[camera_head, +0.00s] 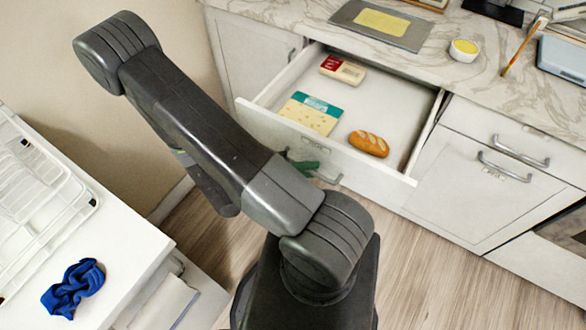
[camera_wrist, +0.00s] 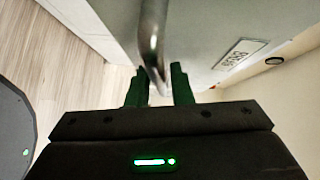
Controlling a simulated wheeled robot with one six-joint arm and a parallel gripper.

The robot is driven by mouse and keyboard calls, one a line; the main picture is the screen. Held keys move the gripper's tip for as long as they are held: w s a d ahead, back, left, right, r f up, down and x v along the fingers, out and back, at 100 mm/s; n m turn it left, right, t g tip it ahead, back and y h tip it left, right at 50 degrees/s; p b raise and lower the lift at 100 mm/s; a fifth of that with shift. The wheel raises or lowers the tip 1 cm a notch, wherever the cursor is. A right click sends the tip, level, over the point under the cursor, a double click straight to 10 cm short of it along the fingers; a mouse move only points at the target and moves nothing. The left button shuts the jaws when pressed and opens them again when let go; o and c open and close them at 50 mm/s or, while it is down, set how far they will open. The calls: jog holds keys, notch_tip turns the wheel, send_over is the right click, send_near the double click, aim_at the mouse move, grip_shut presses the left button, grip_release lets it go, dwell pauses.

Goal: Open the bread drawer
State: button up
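The bread drawer (camera_head: 402,119) is pulled well out from the counter, with its inside in view. It holds a bread loaf (camera_head: 369,143), a teal-and-cream packet (camera_head: 311,113) and a red-and-cream packet (camera_head: 343,69). My gripper (camera_wrist: 160,87) is at the drawer front, partly hidden by my arm in the head view. In the wrist view its green fingers stand close on both sides of the metal drawer handle (camera_wrist: 152,45), narrowly spaced and apparently shut on it. A label (camera_wrist: 237,54) is on the drawer front beside the handle; its lettering is blurred.
A closed drawer (camera_head: 510,140) and cabinet door are at right. The marble counter (camera_head: 300,14) carries a grey board (camera_head: 383,24) and a yellow-topped bowl (camera_head: 464,49). A white unit at left bears a dish rack (camera_head: 35,190) and a blue cloth (camera_head: 73,288). Wooden floor shows below the drawer.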

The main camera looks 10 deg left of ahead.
jog(key=v, duration=1.3)
jog(key=shift+s+a, duration=0.25)
jog(key=x, duration=1.4)
jog(key=shift+a, duration=0.1)
jog(key=shift+f, duration=0.1)
